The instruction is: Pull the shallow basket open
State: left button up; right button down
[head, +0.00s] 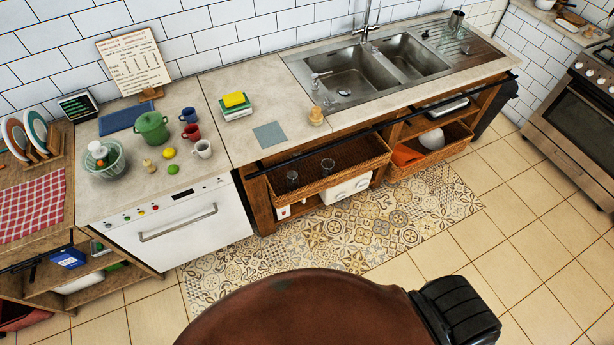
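The shallow wicker basket (347,172) sits under the counter, below and left of the sink, in the wooden shelving. Neither of my grippers is in view.
White items (345,188) stand on the shelf below the shallow basket. A white dishwasher (180,224) stands to its left. A patterned rug (330,238) lies on the clear floor before the shelving. A stove (573,105) stands at the right.

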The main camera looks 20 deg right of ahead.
aim_at(355, 159)
jog(key=u, duration=0.7)
jog(key=i, duration=0.95)
jog(key=z, duration=0.8)
jog(key=i, duration=0.5)
jog(key=z, duration=0.55)
